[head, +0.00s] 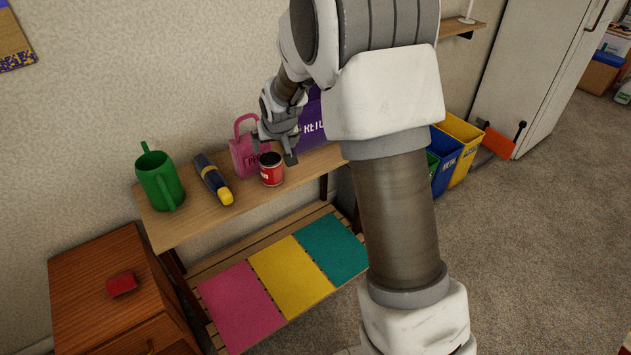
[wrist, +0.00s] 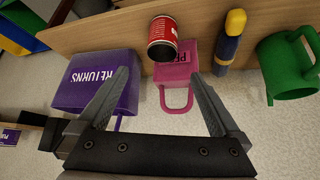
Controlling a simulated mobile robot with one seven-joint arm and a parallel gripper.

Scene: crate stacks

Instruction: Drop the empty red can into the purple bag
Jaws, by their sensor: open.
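The red can (head: 271,170) stands on the wooden shelf, near its front edge, with its dark open top showing. It also shows in the wrist view (wrist: 162,38), beyond the fingertips. The purple bag (head: 312,126) stands on the shelf to the right of the can, partly hidden by my arm. In the wrist view the purple bag (wrist: 98,80) shows "RETURNS" lettering, partly behind my left finger. My gripper (head: 274,154) is open and empty, above and close to the can. In the wrist view my gripper (wrist: 160,78) has its fingers spread wide, with nothing between them.
A pink bag (head: 244,150) stands just behind the can. A blue and yellow flashlight-like object (head: 213,179) and a green watering can (head: 160,180) are further left on the shelf (head: 190,223). Blue and yellow bins (head: 462,147) stand on the floor at right.

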